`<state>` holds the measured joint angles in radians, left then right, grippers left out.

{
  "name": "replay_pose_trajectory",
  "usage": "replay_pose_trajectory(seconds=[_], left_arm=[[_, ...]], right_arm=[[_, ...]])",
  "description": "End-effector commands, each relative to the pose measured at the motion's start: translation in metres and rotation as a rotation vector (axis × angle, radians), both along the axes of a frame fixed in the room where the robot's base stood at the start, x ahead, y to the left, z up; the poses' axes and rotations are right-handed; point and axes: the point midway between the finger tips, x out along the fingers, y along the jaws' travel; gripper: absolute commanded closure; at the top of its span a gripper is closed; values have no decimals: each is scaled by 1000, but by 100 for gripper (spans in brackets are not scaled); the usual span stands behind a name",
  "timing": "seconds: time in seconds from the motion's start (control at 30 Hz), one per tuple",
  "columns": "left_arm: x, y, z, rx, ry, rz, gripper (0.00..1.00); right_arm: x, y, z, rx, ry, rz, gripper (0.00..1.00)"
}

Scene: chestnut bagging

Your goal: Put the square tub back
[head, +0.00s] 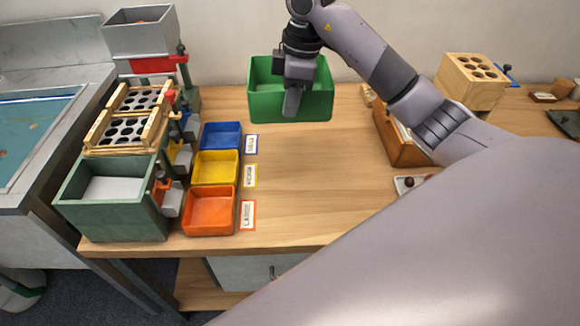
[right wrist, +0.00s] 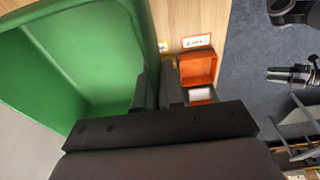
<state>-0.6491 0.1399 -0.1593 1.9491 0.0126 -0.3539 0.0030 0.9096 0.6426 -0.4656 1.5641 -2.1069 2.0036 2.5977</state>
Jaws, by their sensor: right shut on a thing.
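The square tub, taken here to be the green one (head: 262,105), is at the back of the table, left of my right arm in the head view. My right gripper (head: 292,102) points down at its front wall and is shut on that wall. In the right wrist view the green tub (right wrist: 100,55) fills the left side, its wall at the fingers (right wrist: 160,92). It looks empty where its inside shows. I cannot tell whether its base touches the table.
Blue (head: 221,135), yellow (head: 215,168) and orange (head: 209,212) trays stand in a row with label cards. Left of them are a dark green box (head: 112,218) and wooden hole racks (head: 125,130). The table's middle (head: 320,180) is clear. A wooden block (head: 470,80) stands right.

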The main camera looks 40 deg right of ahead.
Motion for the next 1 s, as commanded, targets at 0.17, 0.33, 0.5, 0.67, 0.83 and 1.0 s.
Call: replay_pose_trajectory(seconds=[0.17, 0.33, 0.5, 0.67, 0.83, 1.0], left_arm=[[0, 0, -5, 0, 1, 0, 57], [0, 0, -6, 0, 0, 0, 57], [0, 0, -7, 0, 0, 0, 57], [0, 0, -7, 0, 0, 0, 57], [0, 0, -8, 0, 0, 0, 57], [0, 0, -10, 0, -1, 0, 57]], right_arm=[[-2, 0, -46, 1, 9, 0, 100], [-2, 1, -92, 2, 9, -1, 100], [-1, 1, -130, 3, 4, 0, 100], [0, 1, -146, 2, 1, -1, 100], [-1, 1, -160, 1, 4, 0, 100], [-1, 1, -186, 4, 4, 0, 100]])
